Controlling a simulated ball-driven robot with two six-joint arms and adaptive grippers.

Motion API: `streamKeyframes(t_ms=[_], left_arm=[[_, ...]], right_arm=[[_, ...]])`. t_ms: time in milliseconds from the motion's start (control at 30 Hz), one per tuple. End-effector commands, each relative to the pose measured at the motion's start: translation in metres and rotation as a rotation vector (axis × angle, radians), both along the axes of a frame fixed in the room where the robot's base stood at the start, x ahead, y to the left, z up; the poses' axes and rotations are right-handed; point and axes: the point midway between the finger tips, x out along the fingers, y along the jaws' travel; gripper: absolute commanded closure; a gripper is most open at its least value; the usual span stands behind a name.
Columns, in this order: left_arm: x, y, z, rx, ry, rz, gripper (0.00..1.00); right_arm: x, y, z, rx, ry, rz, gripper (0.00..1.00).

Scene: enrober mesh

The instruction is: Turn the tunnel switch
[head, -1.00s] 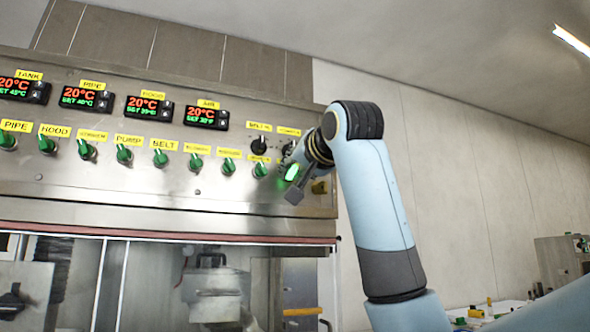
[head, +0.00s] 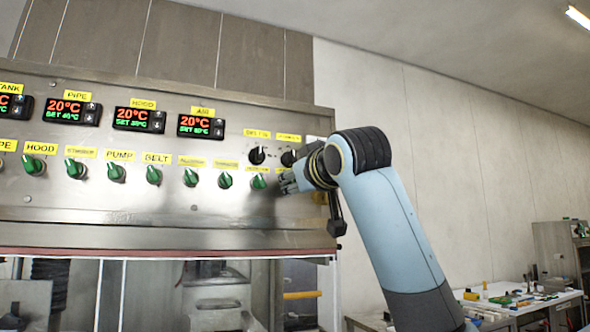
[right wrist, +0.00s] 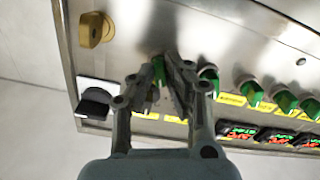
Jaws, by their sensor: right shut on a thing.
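A row of green switches runs along the steel panel (head: 120,215). The labels at its right end are too small to read, so I cannot tell by name which is the tunnel switch. My right gripper (head: 287,184) is at the right end of the row, against the panel, and hides the last switch in the head view. In the right wrist view my right gripper (right wrist: 163,78) is shut on a green switch (right wrist: 156,93), partly hidden between the fingers. My left gripper is not in view.
Neighbouring green switches (head: 259,182) sit close to the gripper. A black knob (head: 257,155) is above left. A brass-coloured knob (right wrist: 92,30) and a black switch (right wrist: 93,103) are nearby. Temperature displays (head: 201,126) line the panel top. A cluttered table (head: 520,300) stands at right.

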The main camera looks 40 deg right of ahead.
Motion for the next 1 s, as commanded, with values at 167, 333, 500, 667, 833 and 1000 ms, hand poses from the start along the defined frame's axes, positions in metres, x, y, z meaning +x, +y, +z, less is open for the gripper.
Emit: streamKeyframes(t_ms=[167, 333, 500, 667, 833, 1000], left_arm=[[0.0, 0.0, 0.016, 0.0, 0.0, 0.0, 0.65], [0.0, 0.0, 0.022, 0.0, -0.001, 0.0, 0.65], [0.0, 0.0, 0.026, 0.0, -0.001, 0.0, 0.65], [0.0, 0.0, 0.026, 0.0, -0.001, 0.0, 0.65], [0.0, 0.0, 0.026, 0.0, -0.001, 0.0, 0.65], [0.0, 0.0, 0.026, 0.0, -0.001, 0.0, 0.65]], right_arm=[[0.0, 0.0, 0.002, -0.106, 0.027, 0.001, 1.0], [0.0, 0.0, 0.001, -0.175, 0.043, 0.001, 1.0], [0.0, 0.0, 0.001, -0.211, 0.05, 0.0, 1.0], [0.0, 0.0, 0.0, -0.223, 0.053, 0.0, 1.0], [0.0, 0.0, 0.0, -0.224, 0.053, 0.0, 1.0], [0.0, 0.0, 0.0, -0.224, 0.054, 0.0, 0.85]])
